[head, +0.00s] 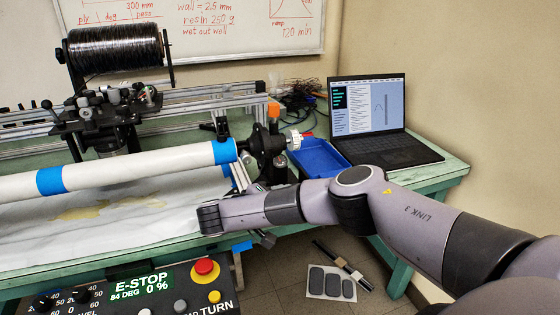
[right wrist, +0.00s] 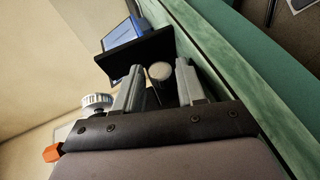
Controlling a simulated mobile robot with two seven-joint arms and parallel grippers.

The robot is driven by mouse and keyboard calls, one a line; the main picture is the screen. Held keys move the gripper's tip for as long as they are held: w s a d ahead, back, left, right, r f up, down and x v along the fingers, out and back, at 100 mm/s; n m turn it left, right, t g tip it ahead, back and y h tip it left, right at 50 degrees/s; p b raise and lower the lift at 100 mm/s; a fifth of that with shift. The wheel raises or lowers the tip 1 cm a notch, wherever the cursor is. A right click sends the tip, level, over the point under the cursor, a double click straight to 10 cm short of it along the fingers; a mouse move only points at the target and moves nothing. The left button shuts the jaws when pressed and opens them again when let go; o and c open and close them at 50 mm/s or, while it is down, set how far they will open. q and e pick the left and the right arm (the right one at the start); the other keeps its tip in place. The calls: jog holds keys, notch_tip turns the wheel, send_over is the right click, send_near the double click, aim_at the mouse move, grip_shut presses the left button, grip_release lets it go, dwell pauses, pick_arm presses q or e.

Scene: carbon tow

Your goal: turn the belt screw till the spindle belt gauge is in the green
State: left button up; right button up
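My right gripper (right wrist: 158,68) is open, with one grey finger on each side of a round, pale grey screw head (right wrist: 160,71), which may be the belt screw. A small gap shows between the head and at least one finger; I cannot tell whether either touches. In the head view my right arm reaches in from the right across the table's front edge, and its fingers and the screw are not clearly visible. I cannot make out the belt gauge. My left gripper is not in view.
A blue tray (head: 318,157) and a laptop (head: 370,118) stand right of the spindle. A white tube (head: 120,168) with blue bands runs left. The control panel with its red E-stop button (head: 205,267) is in front. The green table edge (right wrist: 215,62) passes close beside the gripper.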

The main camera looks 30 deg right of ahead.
jog(key=shift+p+v, duration=0.45)
jog(key=shift+v, duration=1)
jog(key=v, duration=0.3)
jog(key=shift+a+p, duration=0.1)
jog(key=shift+p, duration=0.2)
